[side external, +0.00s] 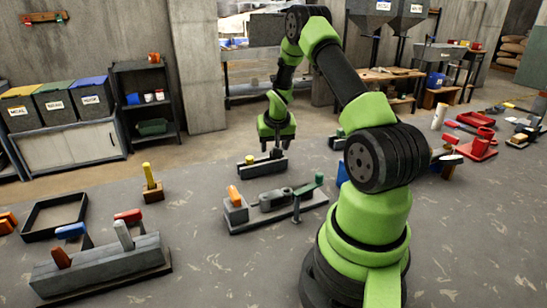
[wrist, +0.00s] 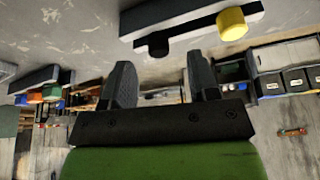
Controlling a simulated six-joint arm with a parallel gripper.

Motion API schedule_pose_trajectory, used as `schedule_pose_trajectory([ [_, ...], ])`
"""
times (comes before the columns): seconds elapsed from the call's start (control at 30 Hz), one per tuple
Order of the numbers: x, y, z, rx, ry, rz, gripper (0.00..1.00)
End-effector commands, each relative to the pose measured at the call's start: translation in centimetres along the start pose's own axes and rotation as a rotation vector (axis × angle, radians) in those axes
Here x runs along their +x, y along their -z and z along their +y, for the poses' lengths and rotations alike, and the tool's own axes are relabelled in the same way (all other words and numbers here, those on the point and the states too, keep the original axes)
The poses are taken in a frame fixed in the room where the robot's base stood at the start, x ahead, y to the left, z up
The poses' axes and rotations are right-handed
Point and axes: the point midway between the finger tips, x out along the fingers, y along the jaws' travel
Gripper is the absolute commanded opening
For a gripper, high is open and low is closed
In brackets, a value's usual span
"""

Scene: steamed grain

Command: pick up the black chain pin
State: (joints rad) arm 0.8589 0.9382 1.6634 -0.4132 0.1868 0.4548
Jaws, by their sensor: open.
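A short black peg (wrist: 158,46), which looks like the black chain pin, sticks out of a dark bar-shaped block (wrist: 185,28) in the wrist view. A thicker yellow peg (wrist: 232,24) stands on the same block to its right. My gripper (wrist: 160,76) is open and empty, its two fingers spread apart, with the black peg a little beyond the gap between them. In the side view my gripper (side external: 275,152) points down just above the small dark block (side external: 263,166), which has a yellow peg (side external: 249,159) at its left. The black peg cannot be told from the fingers there.
A grey fixture (side external: 275,208) with an orange and a green handle lies just in front. A long block with levers (side external: 100,265), an empty black tray (side external: 54,216) and a yellow peg on a wooden base (side external: 152,185) are at left. Red trays (side external: 476,119) lie at right.

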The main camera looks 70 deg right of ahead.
Motion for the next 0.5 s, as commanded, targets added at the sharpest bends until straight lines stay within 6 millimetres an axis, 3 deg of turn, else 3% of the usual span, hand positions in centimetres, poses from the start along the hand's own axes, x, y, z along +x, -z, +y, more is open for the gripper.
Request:
schedule_pose_trajectory([
  [0.2,2.8,-0.1,0.1,0.000,0.001,-0.002,0.55],
  [0.47,3.0,0.0,0.1,0.000,0.001,0.000,0.55],
  [0.5,3.0,0.0,0.1,0.000,0.001,0.000,0.50],
])
